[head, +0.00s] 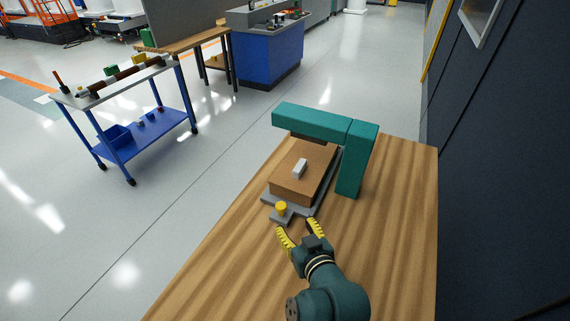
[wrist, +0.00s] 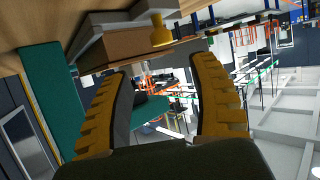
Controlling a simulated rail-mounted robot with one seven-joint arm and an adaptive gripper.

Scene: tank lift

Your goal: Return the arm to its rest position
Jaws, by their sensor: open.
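My gripper (head: 301,233) is open and empty, with its yellow fingers spread apart above the wooden table. In the head view it is just on the near side of a yellow knob (head: 282,207) on a grey base. The wrist view shows both fingers (wrist: 168,105) with nothing between them, and the yellow knob (wrist: 160,32) beyond them, apart from the fingertips. A brown block (head: 302,178) with a light grey piece (head: 299,169) on top sits on the grey plate (head: 269,204). The brown block also shows in the wrist view (wrist: 127,46).
A teal angled frame (head: 353,160) stands on the wooden table (head: 230,264) and reaches over the block. A dark wall (head: 500,180) runs along the right. A blue cart (head: 140,135) stands at the left. The table's near left is clear.

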